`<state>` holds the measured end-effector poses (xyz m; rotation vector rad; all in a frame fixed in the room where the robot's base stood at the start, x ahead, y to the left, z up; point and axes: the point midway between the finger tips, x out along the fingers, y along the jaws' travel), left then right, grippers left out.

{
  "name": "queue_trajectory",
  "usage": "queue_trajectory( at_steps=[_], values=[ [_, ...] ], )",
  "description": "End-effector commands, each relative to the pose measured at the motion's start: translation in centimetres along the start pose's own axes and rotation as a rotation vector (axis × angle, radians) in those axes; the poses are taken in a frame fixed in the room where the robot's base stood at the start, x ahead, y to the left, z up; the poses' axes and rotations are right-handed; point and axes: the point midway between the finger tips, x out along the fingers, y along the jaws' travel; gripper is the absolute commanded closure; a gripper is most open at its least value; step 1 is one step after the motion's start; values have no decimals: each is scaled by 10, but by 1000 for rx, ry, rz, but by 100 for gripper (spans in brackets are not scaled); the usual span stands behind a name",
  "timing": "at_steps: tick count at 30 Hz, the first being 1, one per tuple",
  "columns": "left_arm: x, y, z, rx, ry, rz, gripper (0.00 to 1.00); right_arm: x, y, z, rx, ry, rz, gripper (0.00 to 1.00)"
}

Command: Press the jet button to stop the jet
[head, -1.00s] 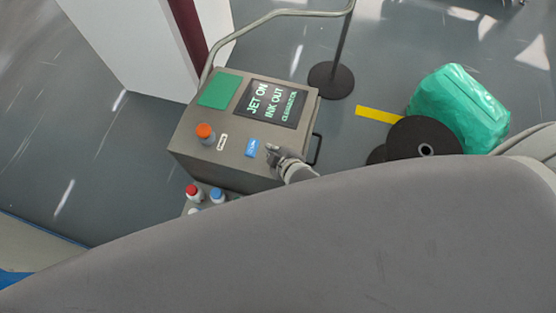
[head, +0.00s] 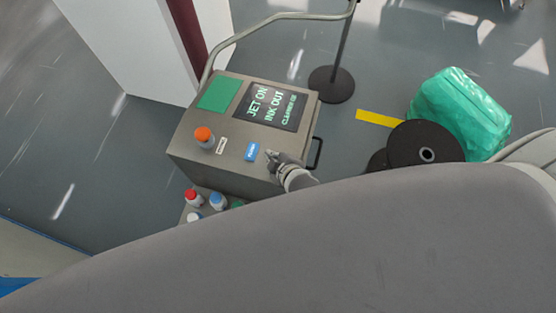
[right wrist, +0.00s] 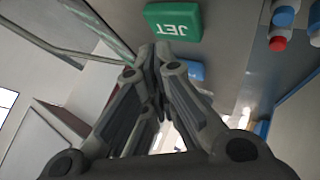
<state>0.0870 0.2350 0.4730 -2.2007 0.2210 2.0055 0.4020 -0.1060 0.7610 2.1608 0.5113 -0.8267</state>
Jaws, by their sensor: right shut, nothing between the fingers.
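The grey printer box (head: 190,165) stands left of centre in the head view. Its screen (head: 272,105) reads JET ON and INK OUT. The green jet button (right wrist: 173,22), lettered JET, is at the top of the right wrist view. I cannot make it out in the head view, where my gripper and arm may hide it. A blue button (head: 252,152) is left of my fingertips, and it also shows partly behind my fingers in the right wrist view (right wrist: 190,70). My right gripper (head: 271,155) is shut and empty; its fingertips (right wrist: 157,50) appear close to the JET button, contact unclear.
An orange knob (head: 204,136) stands on the box's left part. Several small bottles, one with a red cap (head: 192,196), stand below it. A curved pipe (head: 280,16) rises behind. A black reel (head: 425,145) and a green bag (head: 460,110) are to the right.

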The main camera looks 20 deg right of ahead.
Motion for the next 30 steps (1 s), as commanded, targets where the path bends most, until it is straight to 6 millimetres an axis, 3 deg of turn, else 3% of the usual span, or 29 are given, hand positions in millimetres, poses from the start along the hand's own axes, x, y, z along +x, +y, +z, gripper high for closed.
queue_trajectory(
  at_steps=[30],
  values=[
    [2,0,1,0,-1,0,60,6,-4,4,0,-1,0,100]
  ],
)
